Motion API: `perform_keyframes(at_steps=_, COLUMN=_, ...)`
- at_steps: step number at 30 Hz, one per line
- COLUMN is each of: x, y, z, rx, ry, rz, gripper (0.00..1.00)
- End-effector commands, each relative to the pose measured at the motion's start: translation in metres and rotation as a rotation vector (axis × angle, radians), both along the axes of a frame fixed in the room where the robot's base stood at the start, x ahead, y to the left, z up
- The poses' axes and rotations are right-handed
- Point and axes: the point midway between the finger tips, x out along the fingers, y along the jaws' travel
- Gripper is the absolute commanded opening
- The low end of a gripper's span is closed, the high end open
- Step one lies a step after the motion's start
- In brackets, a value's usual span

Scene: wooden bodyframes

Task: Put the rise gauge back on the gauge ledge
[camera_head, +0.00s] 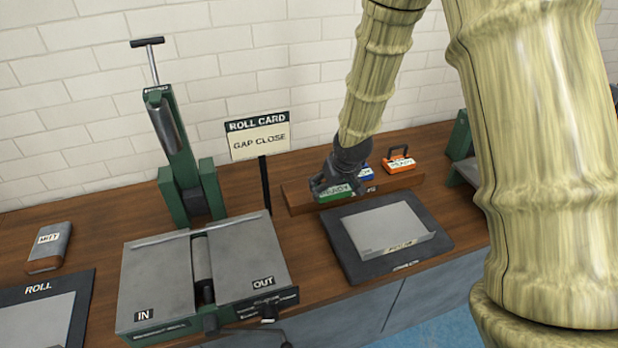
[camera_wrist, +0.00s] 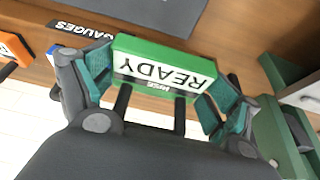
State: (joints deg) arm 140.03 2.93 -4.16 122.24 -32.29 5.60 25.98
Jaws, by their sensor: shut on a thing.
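The rise gauge is a green block with a white READY label (camera_wrist: 160,68) and small RISE lettering. My gripper (camera_wrist: 163,88) is shut on it, one finger at each end, with the gauge's dark handle posts toward my palm. In the head view the green gauge (camera_head: 336,194) is at the left part of the gauge ledge (camera_head: 299,205), a low brown wooden strip. My gripper (camera_head: 338,186) comes down over it and hides part of it. I cannot tell whether the gauge touches the ledge or hangs just above it.
A blue gauge (camera_head: 366,173) and an orange gauge (camera_head: 398,163) stand on the ledge to the right. A dark mat with a metal sheet (camera_head: 385,228) lies in front. A green roller machine (camera_head: 200,275) is at the left, with a ROLL CARD sign (camera_head: 258,135) behind.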

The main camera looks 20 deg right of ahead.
Motion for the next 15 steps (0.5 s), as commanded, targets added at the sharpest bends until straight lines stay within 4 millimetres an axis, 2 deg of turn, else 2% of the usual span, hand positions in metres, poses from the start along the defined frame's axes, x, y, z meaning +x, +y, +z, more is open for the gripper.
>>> perform_keyframes(at_steps=9, x=0.061, y=0.027, z=-0.004, rx=0.0, ry=0.0, rz=0.003, gripper=0.53)
perform_keyframes(at_steps=15, x=0.087, y=0.039, z=-0.008, rx=0.001, ry=0.0, rz=0.004, gripper=0.53)
